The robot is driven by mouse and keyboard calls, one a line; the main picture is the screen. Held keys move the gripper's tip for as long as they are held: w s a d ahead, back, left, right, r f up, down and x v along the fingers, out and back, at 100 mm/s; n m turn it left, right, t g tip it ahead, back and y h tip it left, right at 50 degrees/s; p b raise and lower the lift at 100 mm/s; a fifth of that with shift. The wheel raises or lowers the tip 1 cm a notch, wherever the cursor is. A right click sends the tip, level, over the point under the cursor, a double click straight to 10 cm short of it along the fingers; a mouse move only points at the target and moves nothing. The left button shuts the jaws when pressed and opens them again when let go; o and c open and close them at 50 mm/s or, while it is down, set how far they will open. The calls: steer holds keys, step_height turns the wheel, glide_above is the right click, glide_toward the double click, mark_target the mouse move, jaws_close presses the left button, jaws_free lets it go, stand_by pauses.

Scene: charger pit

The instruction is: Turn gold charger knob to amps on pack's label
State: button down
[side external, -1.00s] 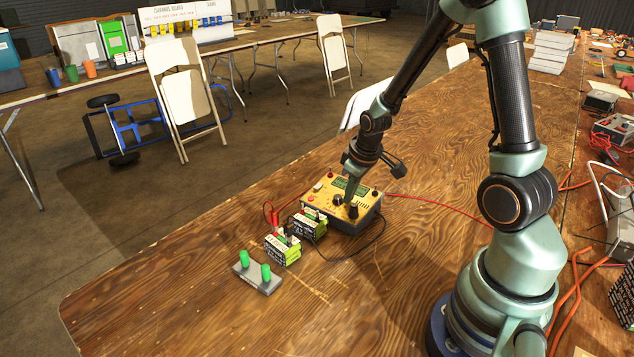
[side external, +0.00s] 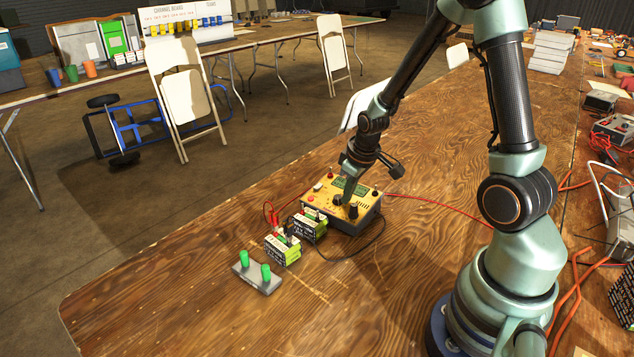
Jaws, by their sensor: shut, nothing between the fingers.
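Two labelled packs, one nearer (side external: 283,249) and one beside the charger (side external: 309,226), stand to the left. Their labels are too small to read.
A grey block with two green posts (side external: 257,278) lies in front of the packs. Red leads (side external: 271,214) and a black cable (side external: 372,245) run around the charger and packs. The table's front left (side external: 150,305) is clear.

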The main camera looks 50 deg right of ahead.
steer(key=shift+w+a+f, duration=0.1)
steer(key=shift+a, duration=0.7)
stand_by(0.4)
steer(key=shift+s+a, duration=0.1)
steer(key=shift+s, duration=0.3)
steer(key=shift+a+r, duration=0.2)
steer(key=shift+r, duration=0.75)
steer(key=shift+a+r, duration=0.2)
steer(key=shift+r, duration=0.8)
steer(key=shift+a+r, duration=0.2)
steer(key=shift+r, duration=0.75)
steer(key=s+a+r+t, duration=0.1)
steer(key=s+a+r, duration=0.3)
steer(key=r, duration=0.3)
steer(key=s+a+r+t+y, duration=0.1)
steer(key=s+a+r, duration=0.2)
steer(key=a+r, duration=0.3)
steer(key=shift+s+a+r, duration=0.35)
steer(key=shift+r, duration=0.25)
